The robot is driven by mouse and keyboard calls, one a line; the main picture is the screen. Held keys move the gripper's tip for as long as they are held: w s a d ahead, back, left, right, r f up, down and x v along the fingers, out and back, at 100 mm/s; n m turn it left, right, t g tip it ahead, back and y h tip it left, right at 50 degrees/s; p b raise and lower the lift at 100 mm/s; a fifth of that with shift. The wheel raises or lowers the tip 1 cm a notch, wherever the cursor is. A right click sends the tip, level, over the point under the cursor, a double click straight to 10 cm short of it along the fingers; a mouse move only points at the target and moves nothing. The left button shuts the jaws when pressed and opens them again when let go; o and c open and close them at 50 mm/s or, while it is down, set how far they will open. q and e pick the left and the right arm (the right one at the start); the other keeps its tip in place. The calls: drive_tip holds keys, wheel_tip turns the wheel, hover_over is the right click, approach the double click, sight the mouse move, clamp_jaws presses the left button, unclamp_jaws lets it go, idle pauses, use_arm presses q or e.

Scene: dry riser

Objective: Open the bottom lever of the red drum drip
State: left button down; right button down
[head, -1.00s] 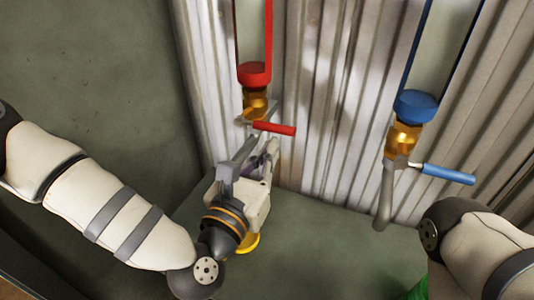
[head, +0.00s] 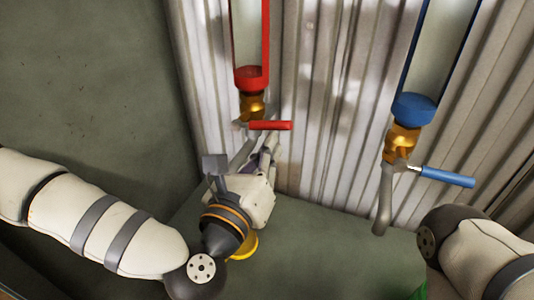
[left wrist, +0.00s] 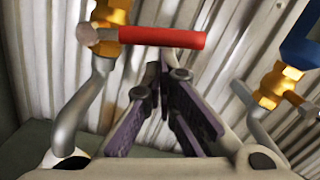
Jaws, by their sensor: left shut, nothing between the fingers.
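The red drum drip (head: 251,77) hangs against the corrugated wall, with a brass valve under its red cap. Its red bottom lever (head: 270,125) points out to the right, roughly level. It also shows in the left wrist view as a red handle (left wrist: 162,36) lying across the top. My left gripper (head: 271,143) is just below the lever. In the left wrist view its purple fingers (left wrist: 165,70) are together, with nothing seen between them, just under the lever. Whether they touch it I cannot tell. My right gripper is out of view; only part of my right arm shows at lower right.
A blue drum drip (head: 414,108) with a blue lever (head: 447,177) and a grey outlet pipe (head: 384,200) hangs to the right. The corrugated wall (head: 330,110) is close behind both. A yellow round thing (head: 245,246) shows below my left gripper.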

sight(272, 124)
use_arm(q)
wheel_tip(272, 124, up, 4)
drive_tip(key=n, duration=0.3)
drive_tip(key=shift+a+f, duration=0.15)
drive_tip(key=shift+w+a+r+n+p, duration=0.2)
drive_tip(key=shift+a+r+n, duration=0.25)
drive_tip(key=shift+r, duration=0.35)
drive_tip(key=shift+w+a+r+n+p, duration=0.1)
drive_tip(key=shift+w+a+r+n, duration=0.2)
drive_tip(key=shift+a+r, duration=0.35)
drive_tip(key=shift+r, duration=0.25)
